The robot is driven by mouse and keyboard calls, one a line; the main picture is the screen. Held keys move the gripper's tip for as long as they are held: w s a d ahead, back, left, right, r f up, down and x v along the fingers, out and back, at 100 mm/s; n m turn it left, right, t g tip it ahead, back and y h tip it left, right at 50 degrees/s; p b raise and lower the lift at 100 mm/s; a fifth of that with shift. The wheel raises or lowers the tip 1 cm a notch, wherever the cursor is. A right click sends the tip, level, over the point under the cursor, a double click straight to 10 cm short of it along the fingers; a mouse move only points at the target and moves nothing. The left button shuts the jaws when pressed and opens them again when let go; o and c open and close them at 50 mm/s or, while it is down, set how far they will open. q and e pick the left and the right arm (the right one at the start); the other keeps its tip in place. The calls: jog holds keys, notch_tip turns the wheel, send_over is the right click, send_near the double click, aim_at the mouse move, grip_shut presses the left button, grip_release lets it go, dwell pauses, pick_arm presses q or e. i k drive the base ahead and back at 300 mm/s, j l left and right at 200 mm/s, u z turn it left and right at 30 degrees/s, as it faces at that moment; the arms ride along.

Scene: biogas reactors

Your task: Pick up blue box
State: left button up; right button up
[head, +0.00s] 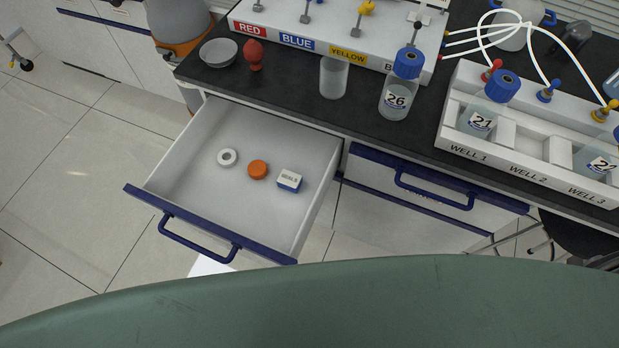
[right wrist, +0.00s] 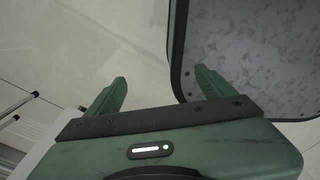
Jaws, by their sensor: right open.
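The blue box (head: 289,181) is a small box with blue sides and a white top marked SEALS. It sits in the open drawer (head: 195,165), towards the drawer's right side, beside an orange cap (head: 258,169). Neither gripper shows in the head view. In the right wrist view my right gripper (right wrist: 160,90) has its two green fingers spread wide, with nothing between them but pale floor and part of a grey speckled panel. The blue box does not show in that view.
A white ring (head: 227,157) also lies in the drawer. The drawer front has a blue handle (head: 197,240). On the dark counter above stand a dish (head: 218,52), a red bulb (head: 253,54), a clear beaker (head: 333,78), bottle 26 (head: 398,90) and a well rack (head: 530,150).

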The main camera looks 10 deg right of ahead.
aim_at(289, 181)
jog(key=i+j+z, duration=0.15)
jog(key=j+z, duration=0.3)
jog(key=j, duration=0.35)
jog(key=j+z, duration=0.45)
jog(key=j, duration=0.35)
jog(key=k+j+z, duration=0.1)
jog(key=j+z, duration=0.35)
jog(key=j, duration=0.4)
